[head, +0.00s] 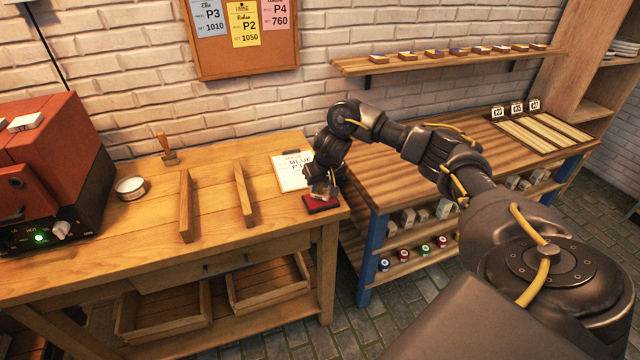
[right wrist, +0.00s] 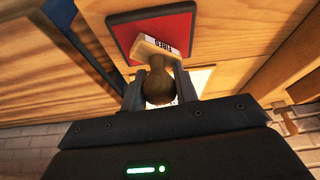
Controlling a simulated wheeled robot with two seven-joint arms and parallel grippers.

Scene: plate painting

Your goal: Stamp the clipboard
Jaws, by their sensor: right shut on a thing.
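The clipboard (head: 287,176) lies on the wooden table and holds a white sheet reading "BLUE P3". In the right wrist view, only a pale patch shows behind the stamp, perhaps its paper. My right gripper (head: 324,190) is shut on the round wooden handle of a stamp (right wrist: 158,85). The stamp's base is at the red ink pad (head: 321,204), near the table's right corner. The pad also shows in the right wrist view (right wrist: 127,27). I cannot tell whether the stamp touches the pad. My left gripper is not in view.
A second stamp (head: 168,157) stands at the back of the table, near a round tin (head: 130,188). Two upright wooden slats (head: 186,205) stand mid-table. A red oven (head: 50,165) is at the left. A shelved bench (head: 470,165) stands to the right.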

